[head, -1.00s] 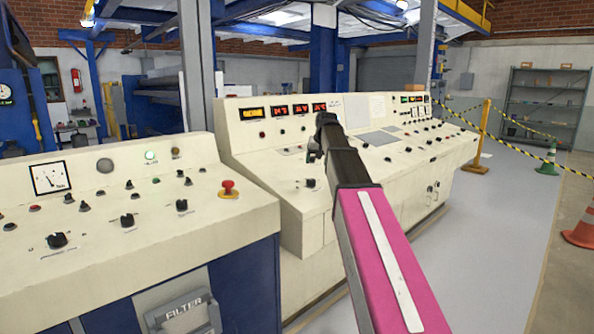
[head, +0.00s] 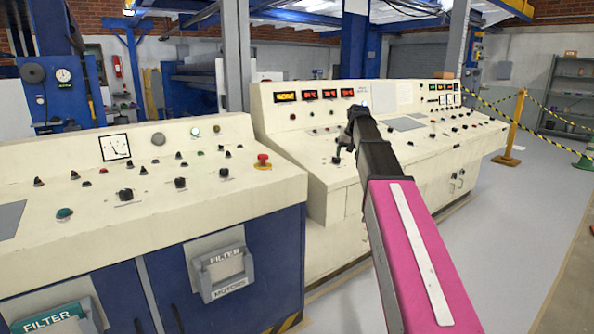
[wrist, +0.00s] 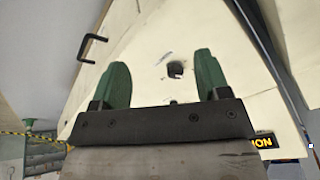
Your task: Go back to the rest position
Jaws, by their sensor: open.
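My gripper (wrist: 164,82) shows in the wrist view with its two green fingers apart and nothing between them. Behind the fingers is a cream panel with a small dark hole or knob (wrist: 176,69). In the head view my arm reaches forward from the lower right, and the gripper end (head: 350,135) is dark and small, in front of the far control console (head: 330,190). I cannot tell from the head view how far it is from the console.
A nearer control desk (head: 130,220) with knobs and a red emergency button (head: 263,162) fills the left. A yellow post (head: 515,125) with striped tape stands at the right. Grey floor (head: 530,215) is clear on the right.

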